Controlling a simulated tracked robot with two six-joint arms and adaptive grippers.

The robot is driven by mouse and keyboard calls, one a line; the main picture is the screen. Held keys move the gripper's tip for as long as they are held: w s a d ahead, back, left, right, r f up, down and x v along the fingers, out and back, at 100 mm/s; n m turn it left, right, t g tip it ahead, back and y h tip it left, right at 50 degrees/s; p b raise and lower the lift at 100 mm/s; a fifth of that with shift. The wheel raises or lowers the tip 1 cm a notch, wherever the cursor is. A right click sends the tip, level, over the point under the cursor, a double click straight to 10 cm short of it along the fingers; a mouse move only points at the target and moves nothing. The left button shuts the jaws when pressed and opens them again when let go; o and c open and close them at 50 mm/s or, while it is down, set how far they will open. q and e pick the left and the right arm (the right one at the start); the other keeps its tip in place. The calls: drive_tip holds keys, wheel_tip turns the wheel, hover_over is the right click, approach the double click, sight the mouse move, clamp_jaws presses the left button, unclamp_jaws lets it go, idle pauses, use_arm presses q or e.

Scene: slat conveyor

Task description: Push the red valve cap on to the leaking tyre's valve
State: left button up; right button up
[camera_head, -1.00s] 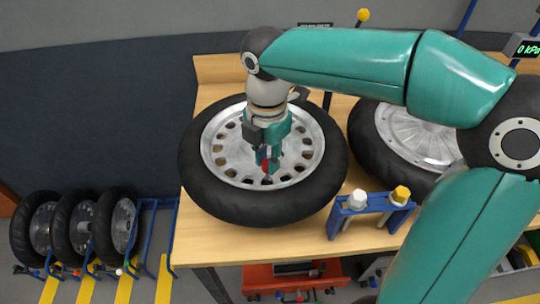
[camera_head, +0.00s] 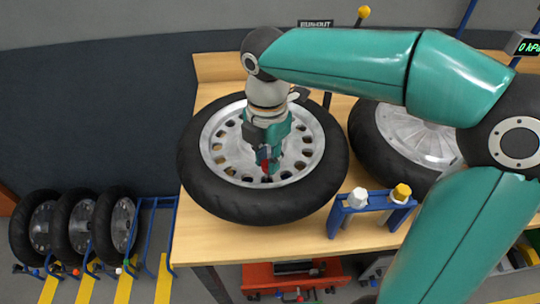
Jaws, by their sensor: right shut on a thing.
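My right gripper (camera_head: 268,167) points down over the rim of the left wheel (camera_head: 205,188), which lies flat on the wooden bench. It is shut on the red valve cap (camera_head: 265,155), of which only a small red part shows between the fingers. The fingertips are low, over the near half of the silver rim with its ring of holes. The valve is hidden by the gripper and cap, so I cannot tell whether the cap touches it. A second wheel (camera_head: 362,152) lies to the right, partly behind my right arm. My left gripper is not in view.
A blue stand (camera_head: 352,211) holds a white cap (camera_head: 358,196) and a yellow cap (camera_head: 401,193) at the bench's front edge. A display (camera_head: 525,46) at the upper right reads 0 kPa. Several wheels (camera_head: 75,228) stand in a floor rack at the left.

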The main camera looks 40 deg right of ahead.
drive_tip(key=shift+f+b, duration=0.3)
drive_tip(key=shift+f, duration=0.15)
drive_tip(key=o, duration=0.8)
drive_tip(key=shift+r, duration=0.1)
wheel_tip(320, 180, up, 8)
drive_tip(key=p, duration=0.8)
drive_tip(key=shift+w+r, duration=0.1)
drive_tip(key=shift+r, duration=0.15)
wheel_tip(320, 180, up, 2)
drive_tip(key=shift+r, duration=0.2)
